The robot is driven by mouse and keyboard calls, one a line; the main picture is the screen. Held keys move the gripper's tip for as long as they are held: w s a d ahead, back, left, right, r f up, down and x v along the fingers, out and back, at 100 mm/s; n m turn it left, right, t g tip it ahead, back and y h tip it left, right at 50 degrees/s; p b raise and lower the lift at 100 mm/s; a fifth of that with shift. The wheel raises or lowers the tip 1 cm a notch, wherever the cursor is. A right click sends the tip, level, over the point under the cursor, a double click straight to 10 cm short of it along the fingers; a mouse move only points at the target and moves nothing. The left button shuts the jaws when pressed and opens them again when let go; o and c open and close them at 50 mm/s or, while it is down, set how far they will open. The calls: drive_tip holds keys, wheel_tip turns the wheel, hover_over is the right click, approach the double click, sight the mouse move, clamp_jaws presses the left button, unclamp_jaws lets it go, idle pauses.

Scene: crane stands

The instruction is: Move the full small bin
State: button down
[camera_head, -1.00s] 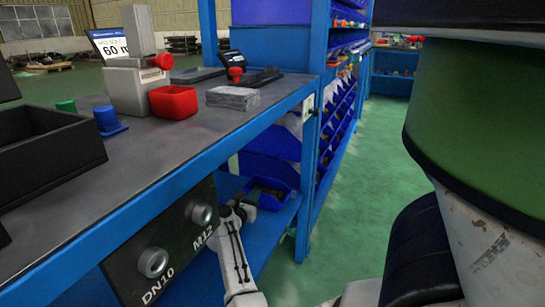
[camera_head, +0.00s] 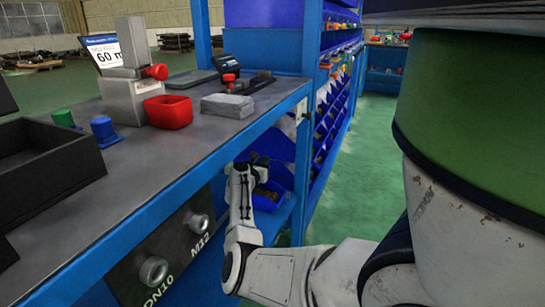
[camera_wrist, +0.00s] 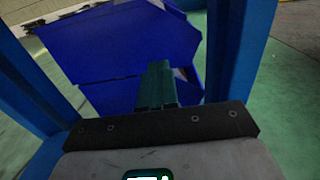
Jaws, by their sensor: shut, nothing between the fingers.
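A small blue bin (camera_head: 268,199) with brownish contents stands on the blue lower shelf under the bench in the head view. My gripper (camera_head: 260,174) is at the bin's upper left in that picture, near its rim; I cannot tell whether it touches. In the wrist view my gripper's dark fingers (camera_wrist: 157,82) are together with nothing between them. They point at large blue bin or panel surfaces (camera_wrist: 130,40). The small bin's contents cannot be made out in the wrist view.
The bench top (camera_head: 150,165) carries a red open bin (camera_head: 168,112), a grey block (camera_head: 228,105), a black tray (camera_head: 45,160) and blue and green plugs. A blue rack upright (camera_head: 303,150) stands close right of the small bin. Green floor (camera_head: 350,185) is open beyond.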

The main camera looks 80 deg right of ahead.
drive_tip(key=b+x, duration=0.3)
drive_tip(key=x, duration=0.4)
drive_tip(key=shift+d+b, duration=0.3)
drive_tip(key=c, duration=1.8)
unclamp_jaws()
drive_tip(key=shift+s, duration=0.1)
